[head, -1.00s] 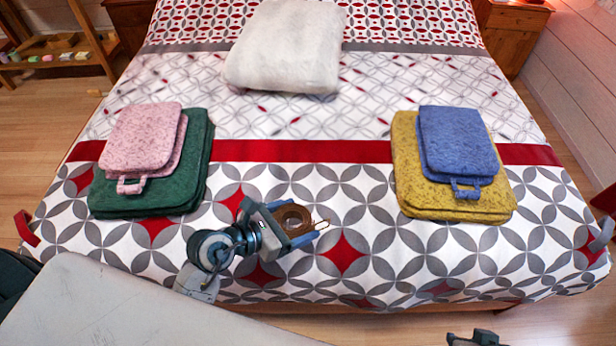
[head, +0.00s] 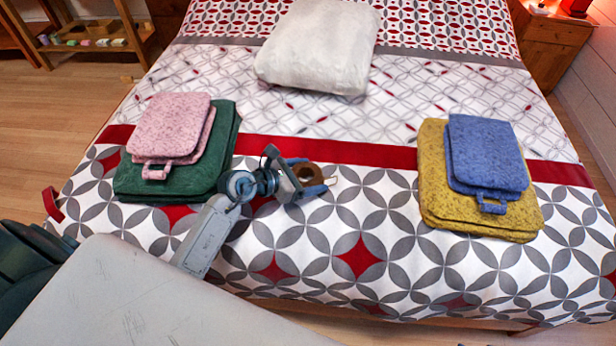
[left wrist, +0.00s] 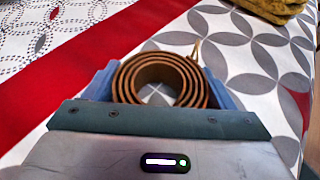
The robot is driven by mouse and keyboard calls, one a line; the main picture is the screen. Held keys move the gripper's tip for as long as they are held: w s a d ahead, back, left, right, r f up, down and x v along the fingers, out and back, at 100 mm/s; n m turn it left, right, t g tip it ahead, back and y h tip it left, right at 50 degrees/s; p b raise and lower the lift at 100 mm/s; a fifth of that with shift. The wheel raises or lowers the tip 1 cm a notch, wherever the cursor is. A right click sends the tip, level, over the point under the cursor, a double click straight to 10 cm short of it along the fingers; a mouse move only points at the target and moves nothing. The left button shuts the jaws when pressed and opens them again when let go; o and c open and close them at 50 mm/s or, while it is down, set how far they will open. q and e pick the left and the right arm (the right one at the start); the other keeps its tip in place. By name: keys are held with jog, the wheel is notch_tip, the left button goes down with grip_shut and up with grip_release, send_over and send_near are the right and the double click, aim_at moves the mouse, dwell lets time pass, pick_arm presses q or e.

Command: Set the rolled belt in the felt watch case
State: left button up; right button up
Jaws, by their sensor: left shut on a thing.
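The rolled belt (head: 318,173) is a brown coil with a thin metal buckle at its outer end. My left gripper (head: 309,177) is shut on it and holds it over the patterned bed, between the two stacks. In the left wrist view the coil (left wrist: 160,62) sits between the two blue fingers, its spiral edge facing the camera. I cannot tell any thing in view as the felt watch case. A pink felt-like piece with a loop handle (head: 168,125) lies on a green one (head: 225,150); a blue one (head: 485,150) lies on a yellow one (head: 435,190). My right gripper is out of view.
A white cushion (head: 320,45) lies farther back on the bed. The bedspread (head: 385,225) is clear between the stacks. A wooden shelf (head: 95,45) with small items stands at far left, and a wooden nightstand (head: 550,45) at far right.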

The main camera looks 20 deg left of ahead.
pick_arm(q)
jog(key=shift+f, duration=0.35)
jog(key=o, duration=0.6)
jog(key=shift+f, duration=0.1)
jog(key=o, duration=0.5)
jog(key=shift+c, duration=0.2)
